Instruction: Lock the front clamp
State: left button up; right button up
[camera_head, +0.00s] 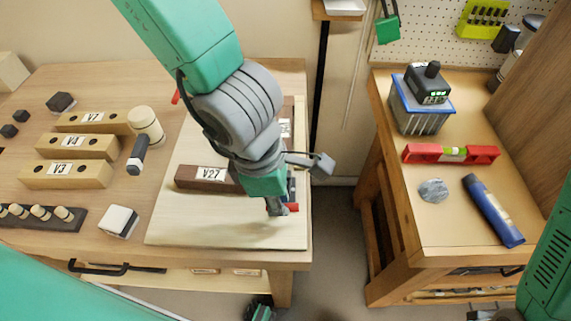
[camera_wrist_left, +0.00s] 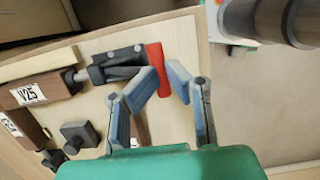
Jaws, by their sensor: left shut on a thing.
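The clamp has a dark grey body (camera_wrist_left: 118,65) and a red handle (camera_wrist_left: 157,68), and sits beside a dark brown block (camera_wrist_left: 42,90) on the pale board. My left gripper (camera_head: 280,207) points down at the board's front right part. In the left wrist view its blue fingertips (camera_wrist_left: 164,80) are on either side of the red handle, shut on it. In the head view the red handle's end (camera_head: 292,207) shows beside the fingers, and most of the clamp is hidden behind my gripper. My right gripper is not in view.
The pale board (camera_head: 220,230) lies on the left bench, with a labelled brown block (camera_head: 205,177) beside my gripper. Wooden blocks (camera_head: 75,147) and a white cube (camera_head: 118,221) stand to the left. A gap separates the right bench (camera_head: 450,220), which carries a red level (camera_head: 425,153).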

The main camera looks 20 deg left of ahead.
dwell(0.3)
pick_arm(q)
jog(key=shift+s+f+b, duration=0.15)
jog(key=shift+f+b, duration=0.25)
jog(key=shift+f, duration=0.05)
jog(key=o, duration=0.8)
jog(key=shift+c, duration=0.2)
notch_tip(320, 180, up, 7)
jog(key=p, duration=0.8)
jog(key=shift+r, duration=0.1)
